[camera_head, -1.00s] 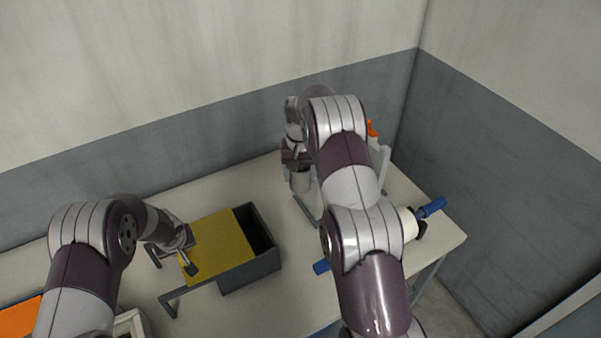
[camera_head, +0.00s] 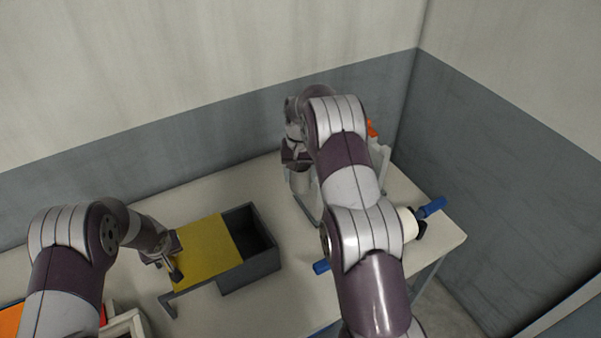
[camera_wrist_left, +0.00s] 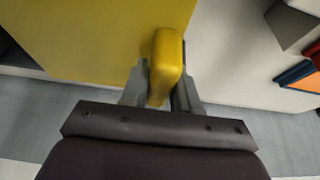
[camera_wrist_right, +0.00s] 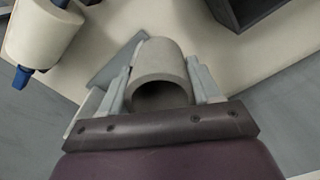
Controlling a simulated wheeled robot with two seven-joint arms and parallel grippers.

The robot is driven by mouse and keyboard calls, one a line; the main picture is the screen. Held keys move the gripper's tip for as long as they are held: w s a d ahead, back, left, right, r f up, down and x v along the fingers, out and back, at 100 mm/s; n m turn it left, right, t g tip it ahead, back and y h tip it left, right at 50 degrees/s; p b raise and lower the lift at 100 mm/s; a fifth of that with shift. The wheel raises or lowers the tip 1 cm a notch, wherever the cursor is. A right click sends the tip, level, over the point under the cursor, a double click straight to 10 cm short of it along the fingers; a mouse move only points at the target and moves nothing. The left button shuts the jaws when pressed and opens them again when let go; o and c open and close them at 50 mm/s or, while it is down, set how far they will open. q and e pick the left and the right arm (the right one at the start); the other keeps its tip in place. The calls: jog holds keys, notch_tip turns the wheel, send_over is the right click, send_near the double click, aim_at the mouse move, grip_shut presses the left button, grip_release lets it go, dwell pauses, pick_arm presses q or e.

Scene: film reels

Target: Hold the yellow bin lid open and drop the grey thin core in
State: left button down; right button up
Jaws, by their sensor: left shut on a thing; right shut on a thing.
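The yellow lid (camera_head: 207,251) lies slid to the left over the dark grey bin (camera_head: 252,268), whose right part is uncovered. My left gripper (camera_wrist_left: 166,75) is shut on the lid's yellow handle (camera_wrist_left: 167,60) at the lid's left side. The grey core (camera_wrist_right: 160,75), a hollow tube, is held between the fingers of my right gripper (camera_wrist_right: 163,80), which is shut on it. In the head view, my right arm hides most of the area around the right gripper. The right gripper is behind and right of the bin.
A cream roll (camera_wrist_right: 45,35) on a blue-ended spindle (camera_head: 432,207) is at the table's right. An orange item (camera_head: 372,128) shows behind my right arm. At the lower left are an orange panel (camera_head: 10,322) and a pale frame (camera_head: 125,324). Table is clear behind the bin.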

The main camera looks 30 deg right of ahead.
pick_arm(q)
jog(key=a, duration=0.3)
jog(key=shift+w+a+r, duration=0.1)
jog(key=shift+a, duration=0.15)
pick_arm(e)
jog(key=a+f, duration=0.2)
jog(key=a, duration=0.7)
jog(key=a+f, duration=0.2)
jog(key=a, duration=0.8)
dwell(0.4)
jog(key=shift+d+f, duration=0.1)
jog(key=shift+f, duration=0.9)
notch_tip(320, 180, down, 6)
jog(key=shift+f, duration=0.25)
jog(key=o, duration=1.1)
